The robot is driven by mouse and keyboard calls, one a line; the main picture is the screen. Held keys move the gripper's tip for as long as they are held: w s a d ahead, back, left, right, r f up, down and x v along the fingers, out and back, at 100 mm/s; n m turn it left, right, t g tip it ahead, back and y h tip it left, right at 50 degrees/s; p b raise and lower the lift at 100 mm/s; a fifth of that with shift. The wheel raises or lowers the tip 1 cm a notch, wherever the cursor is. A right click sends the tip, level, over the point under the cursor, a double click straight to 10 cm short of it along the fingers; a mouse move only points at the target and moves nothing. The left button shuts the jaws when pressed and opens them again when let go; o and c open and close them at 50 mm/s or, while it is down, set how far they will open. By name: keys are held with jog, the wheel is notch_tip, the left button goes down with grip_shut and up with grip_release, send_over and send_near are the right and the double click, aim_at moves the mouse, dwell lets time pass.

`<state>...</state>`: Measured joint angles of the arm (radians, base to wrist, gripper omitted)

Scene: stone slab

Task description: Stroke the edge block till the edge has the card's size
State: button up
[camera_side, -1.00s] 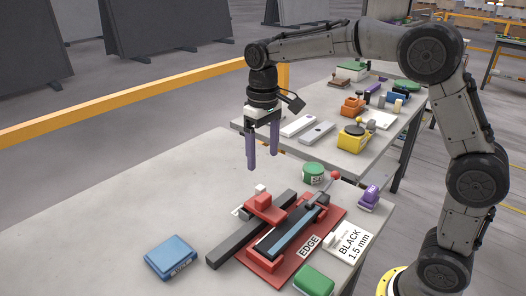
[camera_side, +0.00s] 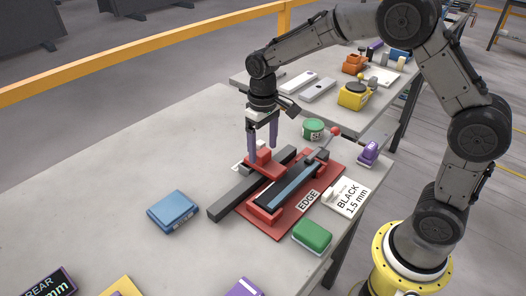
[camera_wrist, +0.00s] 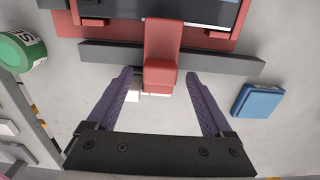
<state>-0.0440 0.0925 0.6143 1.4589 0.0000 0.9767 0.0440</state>
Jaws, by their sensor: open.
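A red block (camera_side: 267,167) sits across a dark grey bar (camera_side: 232,203) on a red fixture (camera_side: 284,226) labelled EDGE. It also shows in the wrist view (camera_wrist: 161,55), centred between my fingers. My gripper (camera_side: 262,154), with purple fingers, is open and low over the raised end of the red block, one finger on each side; in the wrist view a gap shows on both sides. A white card (camera_side: 350,197) reading BLACK 1.5 mm lies right of the fixture. The edge's size cannot be read from here.
A blue block (camera_side: 172,211) lies left of the bar, a green block (camera_side: 312,236) in front. A green tin (camera_side: 313,129) and purple block (camera_side: 368,153) stand behind. A red-knobbed lever (camera_side: 327,142) rises at the fixture's far end. The slab's left side is mostly clear.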

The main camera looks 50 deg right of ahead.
jog(key=shift+f, duration=1.05)
grip_shut()
